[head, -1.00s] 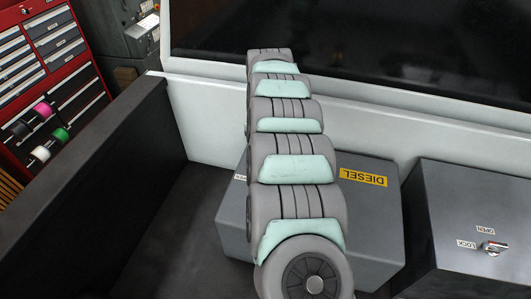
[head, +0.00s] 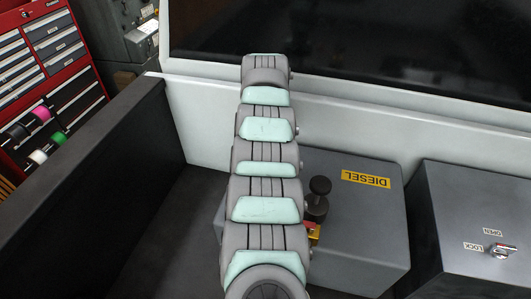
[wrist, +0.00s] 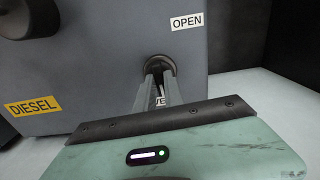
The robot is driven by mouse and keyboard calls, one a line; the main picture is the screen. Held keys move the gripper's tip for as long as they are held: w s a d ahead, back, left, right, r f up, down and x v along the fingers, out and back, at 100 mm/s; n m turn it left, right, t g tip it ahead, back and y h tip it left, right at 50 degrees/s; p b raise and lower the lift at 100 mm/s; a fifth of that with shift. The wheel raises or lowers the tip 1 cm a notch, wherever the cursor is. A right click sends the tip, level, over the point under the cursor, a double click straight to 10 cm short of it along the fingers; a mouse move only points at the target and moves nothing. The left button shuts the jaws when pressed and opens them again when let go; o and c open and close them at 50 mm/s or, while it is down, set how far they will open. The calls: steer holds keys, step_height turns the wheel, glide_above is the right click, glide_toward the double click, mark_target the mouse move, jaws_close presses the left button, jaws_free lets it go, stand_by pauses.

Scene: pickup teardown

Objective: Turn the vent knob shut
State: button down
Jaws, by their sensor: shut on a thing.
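The grey diesel tank (head: 360,225) stands in the dark bed, with a yellow DIESEL label (head: 366,179) on top. In the wrist view, the round black vent knob (wrist: 159,62) sits on the tank's grey face (wrist: 95,60). An OPEN label (wrist: 186,22) is above and right of it. My gripper (wrist: 158,82) has both fingers at the knob and is shut on it. A second label (wrist: 160,101) behind the fingers is mostly hidden. In the head view my arm covers the gripper and knob.
A dark box (head: 480,215) with an OPEN/LOCK latch (head: 499,250) stands at right. The bed wall (head: 110,180) is at left.

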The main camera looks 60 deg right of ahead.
steer(key=shift+m, duration=0.3)
stand_by(0.4)
steer(key=c, duration=1.4)
jaws_free()
steer(key=shift+c, duration=0.2)
step_height(320, 180, up, 11)
steer(key=shift+f, duration=0.15)
